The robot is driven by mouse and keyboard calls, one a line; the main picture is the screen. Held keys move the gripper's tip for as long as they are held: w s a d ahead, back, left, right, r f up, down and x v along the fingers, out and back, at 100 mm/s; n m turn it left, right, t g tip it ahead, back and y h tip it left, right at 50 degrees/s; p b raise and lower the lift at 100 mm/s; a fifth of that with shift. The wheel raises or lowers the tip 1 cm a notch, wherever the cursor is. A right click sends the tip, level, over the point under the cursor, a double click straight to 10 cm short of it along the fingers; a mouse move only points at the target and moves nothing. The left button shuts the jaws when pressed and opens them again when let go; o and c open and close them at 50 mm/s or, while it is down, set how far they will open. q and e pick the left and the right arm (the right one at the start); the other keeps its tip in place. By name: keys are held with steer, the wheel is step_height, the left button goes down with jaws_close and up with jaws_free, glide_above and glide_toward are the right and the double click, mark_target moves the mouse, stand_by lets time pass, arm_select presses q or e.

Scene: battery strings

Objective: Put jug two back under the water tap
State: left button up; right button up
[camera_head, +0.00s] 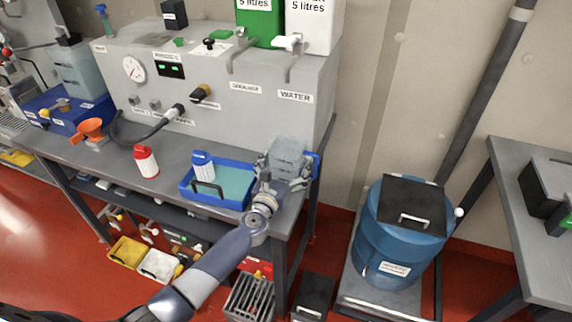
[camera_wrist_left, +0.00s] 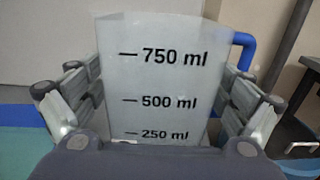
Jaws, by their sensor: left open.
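A clear grey jug (camera_head: 289,152) with a blue handle (camera_head: 315,163) stands upright at the right end of the bench, below the WATER label (camera_head: 295,97). In the left wrist view the jug (camera_wrist_left: 160,85) fills the middle and shows 750, 500 and 250 ml marks. My left gripper (camera_head: 284,167) is open with a finger on each side of the jug; I cannot tell whether they touch it. The white water tap (camera_head: 288,42) is higher up, at the white 5 litres container (camera_head: 315,25). My right gripper is out of view.
A blue tray (camera_head: 222,203) with a white and blue bottle (camera_head: 203,165) lies left of the jug. A red and white bottle (camera_head: 146,161) stands farther left. Another clear jug (camera_head: 82,72) is at the far left.

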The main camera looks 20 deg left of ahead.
arm_select(q)
steer(key=shift+r, duration=0.15)
steer(key=shift+s, duration=0.1)
steer(key=s, duration=1)
steer(key=shift+s+a, duration=0.15)
steer(key=shift+s, duration=0.75)
